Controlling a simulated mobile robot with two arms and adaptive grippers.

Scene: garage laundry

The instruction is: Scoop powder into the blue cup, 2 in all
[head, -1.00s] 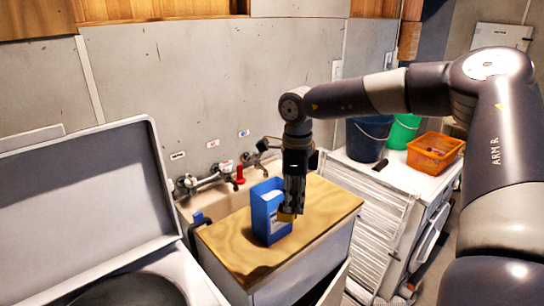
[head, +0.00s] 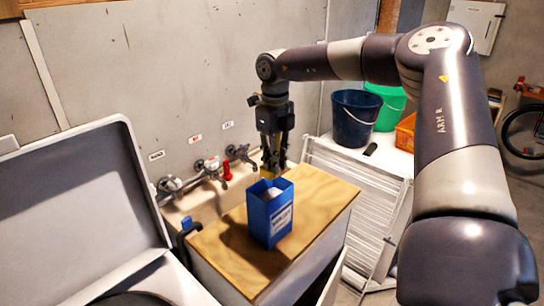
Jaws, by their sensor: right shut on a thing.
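A blue open-topped box (head: 269,220) with a white label stands upright on the wooden board (head: 318,190). Something whitish shows inside its top. My right gripper (head: 272,165) points down above and behind the box. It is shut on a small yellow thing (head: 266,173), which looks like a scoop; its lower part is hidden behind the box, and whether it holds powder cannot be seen. I see no separate blue cup. My left gripper is not in view.
A sink with taps (head: 208,168) and a red valve lies behind the board. An open grey lid (head: 80,215) rises at left.

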